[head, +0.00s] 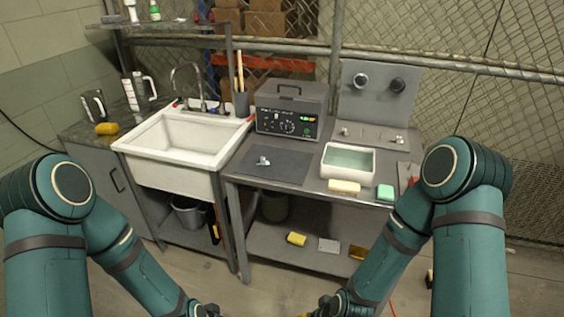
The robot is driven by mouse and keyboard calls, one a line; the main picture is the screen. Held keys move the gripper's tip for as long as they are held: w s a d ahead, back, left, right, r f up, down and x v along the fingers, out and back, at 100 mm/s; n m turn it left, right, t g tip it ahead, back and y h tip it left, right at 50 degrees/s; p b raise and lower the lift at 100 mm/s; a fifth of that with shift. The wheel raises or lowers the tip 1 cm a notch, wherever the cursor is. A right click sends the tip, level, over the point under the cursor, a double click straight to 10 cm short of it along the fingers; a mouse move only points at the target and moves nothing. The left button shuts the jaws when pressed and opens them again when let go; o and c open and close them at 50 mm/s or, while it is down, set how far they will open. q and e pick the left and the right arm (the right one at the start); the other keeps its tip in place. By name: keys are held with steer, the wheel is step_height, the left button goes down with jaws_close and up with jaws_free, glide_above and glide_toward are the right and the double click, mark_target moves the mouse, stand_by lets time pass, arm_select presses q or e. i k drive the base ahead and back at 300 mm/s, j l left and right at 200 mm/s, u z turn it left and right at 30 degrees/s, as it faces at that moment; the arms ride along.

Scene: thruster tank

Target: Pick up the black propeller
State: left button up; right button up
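A dark round part (398,85) is mounted on the upright grey panel (378,108) at the back of the bench. It may be the black propeller, but it is too small to tell. My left gripper (207,311) is at the bottom edge, left of centre, mostly cut off. My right gripper (328,307) is at the bottom edge, right of centre, partly cut off. Both are low in front of the bench, far from the panel. Their fingers are not clear enough to show open or shut.
A white sink (128,146) stands left. Wire fence is behind.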

mark_target(263, 162)
steer(key=i+j, duration=0.25)
steer(key=i, duration=0.2)
steer(key=i+j, duration=0.25)
steer(key=i, duration=0.2)
steer(key=i+l+z, duration=0.05)
